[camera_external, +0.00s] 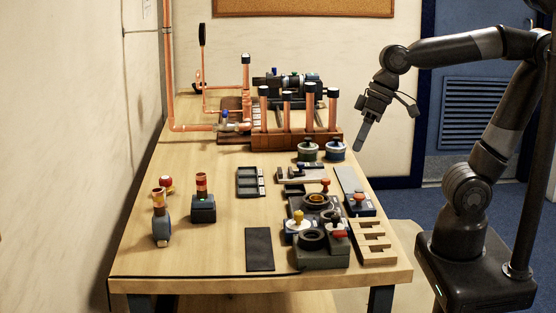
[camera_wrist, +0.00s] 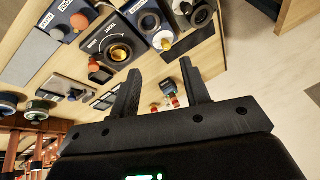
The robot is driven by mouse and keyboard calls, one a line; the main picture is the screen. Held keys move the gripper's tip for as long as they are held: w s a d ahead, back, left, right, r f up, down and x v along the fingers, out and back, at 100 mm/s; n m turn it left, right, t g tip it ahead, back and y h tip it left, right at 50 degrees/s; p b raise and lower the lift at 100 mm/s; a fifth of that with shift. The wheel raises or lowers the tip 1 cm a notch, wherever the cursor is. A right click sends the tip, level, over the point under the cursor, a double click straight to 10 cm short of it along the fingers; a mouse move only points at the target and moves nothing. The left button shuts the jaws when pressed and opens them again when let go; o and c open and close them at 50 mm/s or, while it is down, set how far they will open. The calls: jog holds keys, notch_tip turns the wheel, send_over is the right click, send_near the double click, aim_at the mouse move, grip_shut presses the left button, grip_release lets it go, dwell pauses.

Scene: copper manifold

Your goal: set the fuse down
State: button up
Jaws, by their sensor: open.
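My gripper (camera_external: 362,138) hangs above the right side of the bench, fingers pointing down, well clear of everything. In the wrist view my gripper (camera_wrist: 161,68) has its two fingers spread apart with nothing held between them. No part is labelled clearly as the fuse. A red-and-amber banded cylinder (camera_external: 201,183) stands upright in a dark block (camera_external: 203,210) with a small green light, at the bench's left. A similar orange-topped piece (camera_external: 159,195) on a blue-grey body is left of it. I cannot tell which, if either, is the fuse.
Copper pipes (camera_external: 310,105) rise from a wooden rack at the back. Dark panels with round sockets (camera_external: 312,238) and coloured knobs crowd the right front. A wooden slotted block (camera_external: 372,243) sits at the right edge. A dark mat (camera_external: 259,249) lies near the front; the left front is bare.

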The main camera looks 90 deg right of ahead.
jog(key=s+f+n+t+h, duration=0.1)
jog(key=s+f+n, duration=0.1)
jog(key=s, duration=0.4)
jog(key=shift+s+d+f+n, duration=0.2)
jog(key=shift+f+n, duration=0.2)
jog(key=shift+n, duration=0.4)
dwell(0.4)
